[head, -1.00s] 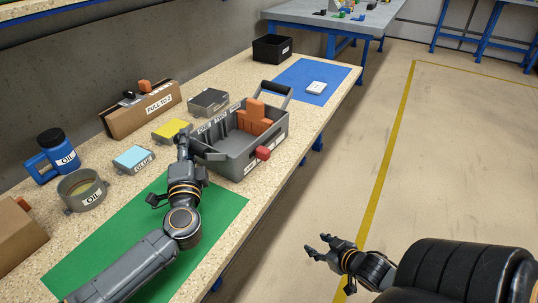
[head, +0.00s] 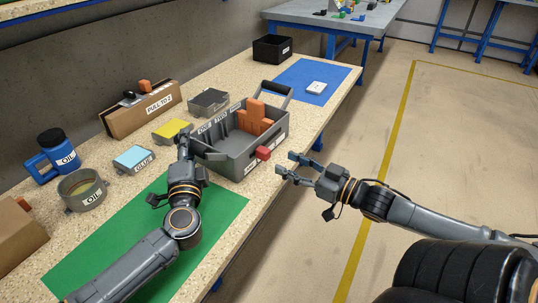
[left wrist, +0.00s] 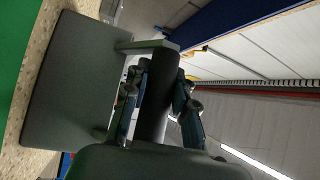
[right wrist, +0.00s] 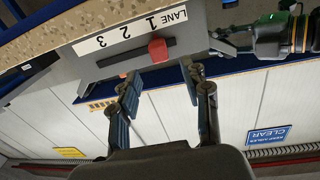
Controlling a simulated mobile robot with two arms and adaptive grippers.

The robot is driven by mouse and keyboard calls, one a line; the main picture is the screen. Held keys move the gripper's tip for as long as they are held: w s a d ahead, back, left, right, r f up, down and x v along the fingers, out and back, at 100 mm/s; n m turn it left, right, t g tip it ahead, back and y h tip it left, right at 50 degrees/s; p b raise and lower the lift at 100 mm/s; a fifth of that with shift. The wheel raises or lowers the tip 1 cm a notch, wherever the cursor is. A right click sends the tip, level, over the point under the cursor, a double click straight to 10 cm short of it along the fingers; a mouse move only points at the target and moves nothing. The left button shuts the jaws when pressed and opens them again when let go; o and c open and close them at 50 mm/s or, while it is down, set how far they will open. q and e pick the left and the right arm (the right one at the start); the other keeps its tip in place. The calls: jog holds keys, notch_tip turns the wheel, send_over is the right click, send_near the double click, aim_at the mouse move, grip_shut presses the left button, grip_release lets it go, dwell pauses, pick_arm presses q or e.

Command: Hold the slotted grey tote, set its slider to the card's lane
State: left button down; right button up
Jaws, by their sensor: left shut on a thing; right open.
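The grey tote (head: 236,153) stands upright on the bench, with an orange block-like divider (head: 254,119) inside. A red slider knob (head: 263,153) sticks out of its front slot. I cannot identify the card for certain.
A brown holder (head: 150,106) with a printed label stands at the wall. Yellow (head: 172,130), blue (head: 134,158) and grey (head: 208,102) boxes, plus an oil jug (head: 58,150), line the back. A white item (head: 316,87) lies on the blue mat. Floor right of the bench is clear.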

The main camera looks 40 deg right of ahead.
aim_at(269, 155)
jog(key=shift+x, duration=3.45)
grip_shut()
